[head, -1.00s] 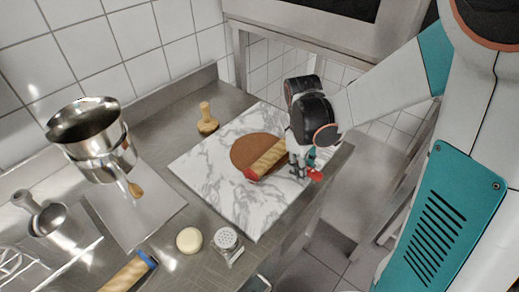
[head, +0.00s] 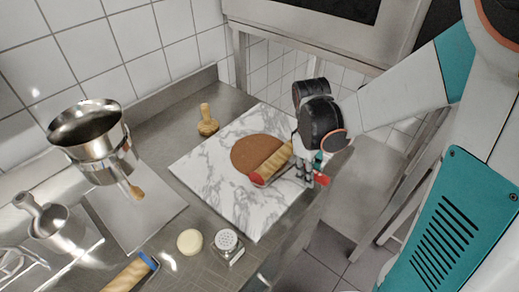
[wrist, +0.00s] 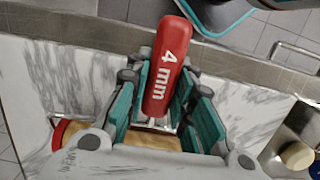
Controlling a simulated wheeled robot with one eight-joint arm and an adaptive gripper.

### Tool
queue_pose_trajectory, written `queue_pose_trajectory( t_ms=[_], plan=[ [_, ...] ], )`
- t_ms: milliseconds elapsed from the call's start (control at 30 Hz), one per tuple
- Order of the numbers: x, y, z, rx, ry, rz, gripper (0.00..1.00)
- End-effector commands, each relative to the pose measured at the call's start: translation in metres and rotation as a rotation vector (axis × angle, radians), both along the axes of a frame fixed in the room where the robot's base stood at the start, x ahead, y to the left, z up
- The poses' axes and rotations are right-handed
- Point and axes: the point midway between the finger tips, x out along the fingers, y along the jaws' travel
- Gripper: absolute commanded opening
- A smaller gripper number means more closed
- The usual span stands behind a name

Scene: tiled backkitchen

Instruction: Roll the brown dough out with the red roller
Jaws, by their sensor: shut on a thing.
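The brown dough (head: 252,149) lies as a flat, roughly round sheet on the marble board (head: 215,175). The red roller (head: 276,162) has a wooden barrel with red ends. It lies across the dough's near right edge in the head view; I cannot tell whether it touches the dough. My gripper (head: 309,170) is at the board's right side, shut on the red roller. In the wrist view, a red handle marked "4 mm" (wrist: 165,70) stands between my teal fingers (wrist: 163,110). Part of the barrel is hidden behind my gripper.
A wooden stamp-like tool (head: 207,121) stands behind the board. A cream disc (head: 189,241), a shaker (head: 229,247) and a blue-ended roller (head: 130,275) lie in front. Steel pots (head: 92,135) stand left by a metal sheet (head: 150,212). The counter's edge is close on the right.

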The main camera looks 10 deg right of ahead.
Motion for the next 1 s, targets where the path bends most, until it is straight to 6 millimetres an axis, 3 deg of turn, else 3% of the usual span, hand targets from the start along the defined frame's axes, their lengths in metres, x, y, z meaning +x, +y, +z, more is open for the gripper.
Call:
queue_pose_trajectory(
  t_ms=[700, 1000],
  plan=[
    [0.0, 0.0, 0.067, 0.0, 0.0, 0.0, 0.0],
    [0.0, 0.0, 0.074, 0.0, 0.0, 0.0, 0.0]
  ],
)
